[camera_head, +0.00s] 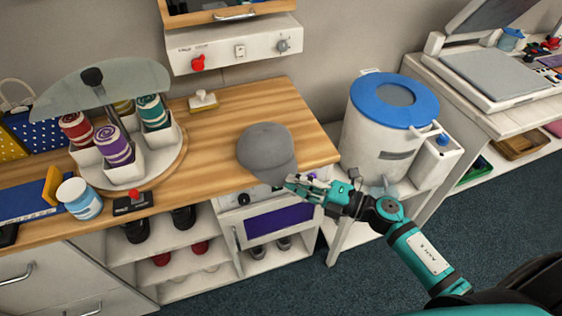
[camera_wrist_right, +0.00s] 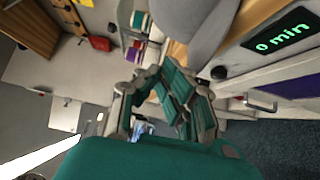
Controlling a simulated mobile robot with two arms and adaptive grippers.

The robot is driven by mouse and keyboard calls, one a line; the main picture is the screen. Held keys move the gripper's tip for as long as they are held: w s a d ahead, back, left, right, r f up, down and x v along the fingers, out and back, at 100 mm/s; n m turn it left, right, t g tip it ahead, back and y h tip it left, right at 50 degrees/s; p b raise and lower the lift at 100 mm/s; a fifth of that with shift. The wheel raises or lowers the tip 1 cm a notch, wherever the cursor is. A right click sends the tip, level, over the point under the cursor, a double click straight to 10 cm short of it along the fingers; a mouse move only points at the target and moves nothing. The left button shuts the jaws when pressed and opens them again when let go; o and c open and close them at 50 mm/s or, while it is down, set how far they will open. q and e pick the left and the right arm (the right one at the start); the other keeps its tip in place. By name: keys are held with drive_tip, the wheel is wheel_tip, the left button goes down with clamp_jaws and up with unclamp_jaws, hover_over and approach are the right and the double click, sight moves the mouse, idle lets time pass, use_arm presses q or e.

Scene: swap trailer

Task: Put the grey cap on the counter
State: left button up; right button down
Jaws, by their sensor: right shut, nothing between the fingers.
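The grey cap (camera_head: 266,148) rests on the wooden counter (camera_head: 225,125), near its front right edge. My right gripper (camera_head: 292,182) is at the cap's front lower edge in the head view, with its fingers shut and nothing held. In the right wrist view the grey cap (camera_wrist_right: 205,30) fills the top centre, just beyond the gripper (camera_wrist_right: 165,85). Whether the fingers touch the cap, I cannot tell. My left gripper is not in view.
A carousel with rolled cloths (camera_head: 118,150) stands on the counter's left. A blue-and-white jar (camera_head: 80,198) and a small red-knobbed box (camera_head: 133,202) sit near the front edge. A blue-lidded white drum (camera_head: 388,125) stands right of the counter. A small oven (camera_head: 275,222) is below.

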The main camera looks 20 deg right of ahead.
sight(283, 154)
drive_tip(key=w, duration=0.1)
drive_tip(key=w+a, duration=0.1)
drive_tip(key=w, duration=0.1)
drive_tip(key=w+a+p, duration=0.1)
drive_tip(key=w, duration=0.1)
drive_tip(key=shift+w, duration=0.35)
drive_tip(key=w+b, duration=0.2)
drive_tip(key=w, duration=0.4)
drive_tip(key=shift+f, duration=0.1)
drive_tip(key=shift+s, duration=0.1)
